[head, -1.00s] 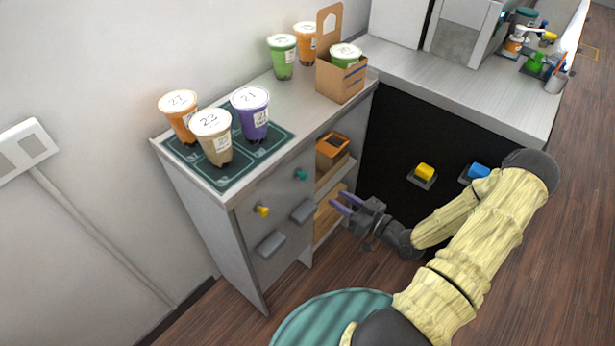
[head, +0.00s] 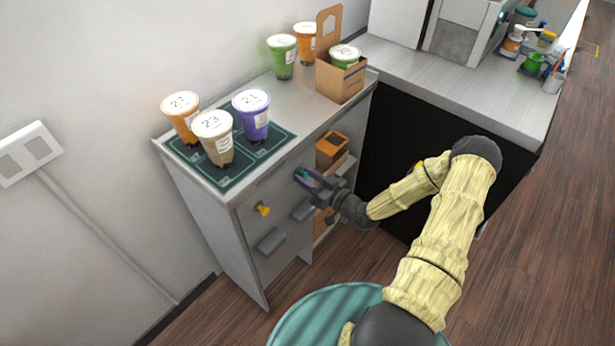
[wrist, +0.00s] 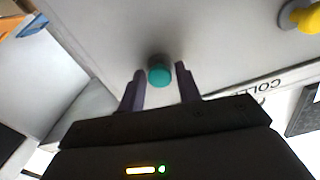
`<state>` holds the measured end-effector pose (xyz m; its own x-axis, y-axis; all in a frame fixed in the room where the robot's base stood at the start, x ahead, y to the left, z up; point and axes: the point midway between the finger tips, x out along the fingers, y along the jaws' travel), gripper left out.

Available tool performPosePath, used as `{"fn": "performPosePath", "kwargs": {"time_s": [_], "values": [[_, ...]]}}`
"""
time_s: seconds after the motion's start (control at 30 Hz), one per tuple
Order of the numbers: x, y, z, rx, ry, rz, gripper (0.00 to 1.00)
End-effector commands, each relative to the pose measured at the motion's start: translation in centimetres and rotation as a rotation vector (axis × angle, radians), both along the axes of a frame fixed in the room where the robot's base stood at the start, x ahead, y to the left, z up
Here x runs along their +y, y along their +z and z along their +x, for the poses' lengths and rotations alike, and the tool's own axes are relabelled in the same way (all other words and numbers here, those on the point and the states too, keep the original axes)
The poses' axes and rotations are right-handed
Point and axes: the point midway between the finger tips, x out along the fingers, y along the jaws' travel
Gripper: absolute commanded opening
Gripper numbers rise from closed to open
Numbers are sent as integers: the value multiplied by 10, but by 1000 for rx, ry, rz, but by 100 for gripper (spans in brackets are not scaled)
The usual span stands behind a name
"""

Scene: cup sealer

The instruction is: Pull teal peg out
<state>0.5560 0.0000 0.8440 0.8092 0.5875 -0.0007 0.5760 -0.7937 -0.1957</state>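The teal peg (wrist: 160,75) sticks out of the grey cabinet front (wrist: 215,45). In the wrist view it sits between the two purple fingers of my gripper (wrist: 160,88), with gaps on both sides. In the head view the peg (head: 302,174) is a small teal spot at the fingertips of my gripper (head: 306,177), partly hidden by them. My gripper is open around the peg and is not clamped on it. How deep the peg sits in the cabinet is hidden.
A yellow peg (head: 263,209) sticks out left of the teal one. Grey handles (head: 270,242) project below. Several drink cups stand on the cabinet top, some on a green mat (head: 271,151). Open shelves with an orange box (head: 331,150) lie to the right.

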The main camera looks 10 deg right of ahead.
Motion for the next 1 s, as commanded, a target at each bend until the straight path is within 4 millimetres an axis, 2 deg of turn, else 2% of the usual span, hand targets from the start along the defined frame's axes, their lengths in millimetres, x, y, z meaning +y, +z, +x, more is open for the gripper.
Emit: {"fn": "performPosePath", "kwargs": {"time_s": [0.07,0.23,0.27,0.47,0.8,1.0], "values": [[0,0,0,0,0,0,34],[0,0,0,0,0,0,2],[0,0,0,0,0,0,0],[-3,0,-4,-1,0,-1,0],[-37,-1,-50,0,-1,-1,0],[-39,0,-53,-1,-1,0,0]]}}
